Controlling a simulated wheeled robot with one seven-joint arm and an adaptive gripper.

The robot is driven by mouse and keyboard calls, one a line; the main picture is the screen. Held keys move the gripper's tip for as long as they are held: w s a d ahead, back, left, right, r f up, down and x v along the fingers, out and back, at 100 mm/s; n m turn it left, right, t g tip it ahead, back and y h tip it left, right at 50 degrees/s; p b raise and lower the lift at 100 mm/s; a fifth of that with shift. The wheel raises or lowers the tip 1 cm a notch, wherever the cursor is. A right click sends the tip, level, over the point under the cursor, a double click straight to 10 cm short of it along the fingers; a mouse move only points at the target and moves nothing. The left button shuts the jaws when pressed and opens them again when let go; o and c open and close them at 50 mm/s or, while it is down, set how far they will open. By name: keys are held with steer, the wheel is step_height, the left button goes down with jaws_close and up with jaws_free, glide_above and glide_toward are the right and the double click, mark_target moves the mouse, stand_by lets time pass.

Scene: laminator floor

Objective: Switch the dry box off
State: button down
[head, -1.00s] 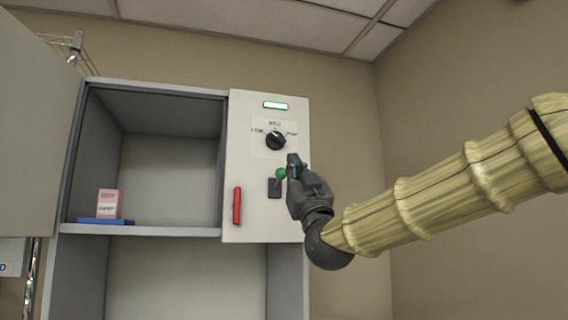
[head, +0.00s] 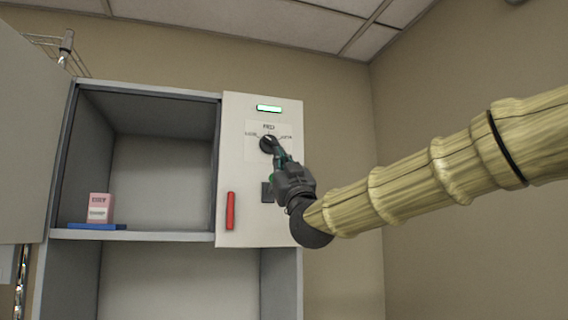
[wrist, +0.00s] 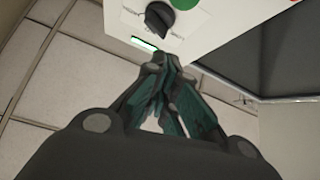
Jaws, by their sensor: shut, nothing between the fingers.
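The dry box is a grey cabinet with a white control panel (head: 240,165) on its right side. A black rotary knob (head: 265,144) sits high on the panel among small labels I cannot read surely. A lit green-white display (head: 269,108) is above it, and a black rocker switch (head: 266,192) is below, partly covered by my gripper. My gripper (head: 274,147) is shut and empty, its fingertips at the knob's lower right in the head view; contact cannot be told. The wrist view shows the knob (wrist: 160,18) and display (wrist: 145,43) beyond the fingertips. The green button is mostly hidden.
A red handle (head: 230,210) is at the panel's lower left. The open cabinet door (head: 30,120) stands at left. A pink box (head: 99,208) sits on a blue tray (head: 97,227) on the shelf. Space right of the panel is clear up to the wall.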

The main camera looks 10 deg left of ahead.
steer(key=w+p, duration=0.1)
steer(key=w+a+p, duration=0.1)
steer(key=w, duration=0.2)
steer(key=shift+w+a+f+p, duration=0.15)
steer(key=shift+a+f+p, duration=0.15)
steer(key=shift+a+p, duration=0.1)
steer(key=shift+f, duration=0.15)
steer(key=shift+d+f+b, duration=0.1)
steer(key=shift+f+b, duration=0.1)
steer(key=shift+b, duration=0.6)
